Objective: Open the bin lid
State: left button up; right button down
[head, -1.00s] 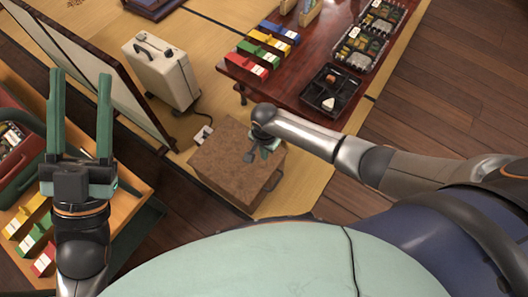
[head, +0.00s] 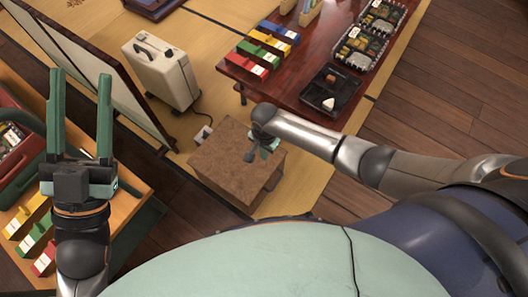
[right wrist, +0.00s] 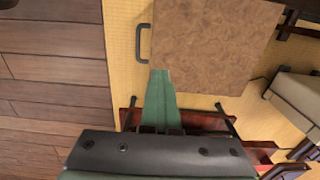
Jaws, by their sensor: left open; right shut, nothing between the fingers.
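The bin (head: 222,165) is a brown, cork-textured box on the tatami, in the middle of the head view. Its flat top looks closed. In the right wrist view the brown top (right wrist: 212,45) fills the upper middle, with a dark bar handle (right wrist: 140,43) at its left edge. My right gripper (head: 251,156) is shut and empty above the bin's right part in the head view. Its green fingers (right wrist: 161,72) overlap the lower left corner of the top in the right wrist view; I cannot tell whether they touch. My left gripper (head: 80,78) is open and empty, far left.
A low red-brown table (head: 290,98) with coloured boxes and a black tray (head: 331,91) stands behind the bin. A cream case (head: 160,72) and a dark-framed panel (head: 95,60) are to the left. Wooden floor (head: 440,110) lies clear at right.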

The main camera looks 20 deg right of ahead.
jog(key=c, duration=0.9)
grip_release()
jog(key=shift+r, duration=0.1)
pick_arm(q)
jog(key=w+f+n+g+y+p, duration=0.1)
jog(key=w+f+n+g+y, duration=0.15)
jog(key=f, duration=0.25)
jog(key=w+a+f+n+g+y+p, duration=0.1)
jog(key=f+y, duration=0.2)
jog(key=f, duration=0.3)
jog(key=w+f+n+g+y+p, duration=0.1)
jog(key=f+n+g+y, duration=0.1)
jog(key=f, duration=0.3)
jog(key=s+f+n+g+y+p, duration=0.1)
jog(key=s+f+g, duration=0.3)
jog(key=f, duration=0.4)
jog(key=s+f+n+g+p, duration=0.1)
jog(key=s+f+g+p, duration=0.1)
jog(key=f, duration=0.7)
jog(key=shift+s+a+g+y, duration=0.15)
jog(key=shift+s+g+y, duration=0.2)
jog(key=shift+s+g, duration=0.55)
pick_arm(e)
notch_tip(320, 180, up, 12)
jog(key=shift+r, duration=0.15)
